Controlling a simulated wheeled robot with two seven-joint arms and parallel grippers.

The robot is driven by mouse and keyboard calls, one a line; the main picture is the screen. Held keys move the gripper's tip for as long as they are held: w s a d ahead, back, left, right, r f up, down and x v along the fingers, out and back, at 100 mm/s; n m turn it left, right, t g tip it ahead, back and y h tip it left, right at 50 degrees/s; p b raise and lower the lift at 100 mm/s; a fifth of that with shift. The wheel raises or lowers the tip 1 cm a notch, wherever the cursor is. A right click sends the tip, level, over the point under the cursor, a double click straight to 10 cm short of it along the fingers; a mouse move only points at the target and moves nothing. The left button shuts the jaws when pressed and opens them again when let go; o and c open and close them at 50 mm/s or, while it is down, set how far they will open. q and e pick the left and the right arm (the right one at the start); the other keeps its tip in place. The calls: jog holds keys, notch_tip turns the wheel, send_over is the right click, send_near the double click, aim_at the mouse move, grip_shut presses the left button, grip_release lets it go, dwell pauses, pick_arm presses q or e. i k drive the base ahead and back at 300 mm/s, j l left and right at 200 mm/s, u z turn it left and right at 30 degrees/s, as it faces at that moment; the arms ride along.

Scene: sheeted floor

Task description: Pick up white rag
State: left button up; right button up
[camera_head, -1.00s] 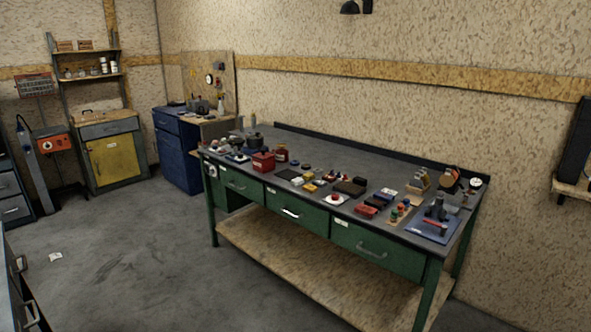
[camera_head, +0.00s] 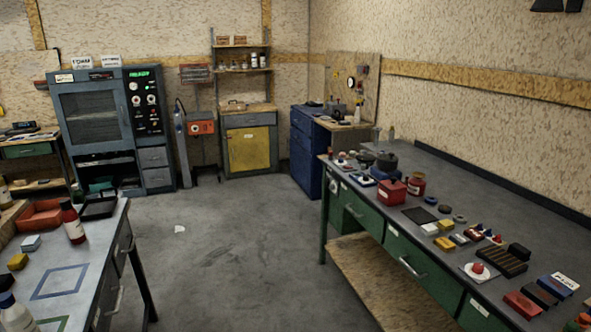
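A small white scrap (camera_head: 180,229) lies flat on the grey floor, left of centre, in the open space between two benches. It looks like a rag or paper, but it is too small to tell which. Neither of my grippers shows in the head view.
A green bench (camera_head: 395,238) with many small items runs along the right. Another workbench (camera_head: 92,262) with bottles and a red tray stands at lower left. A grey-blue cabinet (camera_head: 100,110), a yellow-door cabinet (camera_head: 250,150) and a blue cabinet (camera_head: 306,150) stand behind. The floor (camera_head: 230,260) between the benches is clear.

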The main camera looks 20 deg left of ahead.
aim_at(31, 244)
jog(key=i+j+u, duration=0.3)
jog(key=i+u, duration=0.15)
jog(key=i, duration=0.2)
jog(key=i+u, duration=0.4)
jog(key=i, duration=0.3)
jog(key=i+l+u, duration=0.1)
jog(key=i+u, duration=0.35)
jog(key=i, duration=0.25)
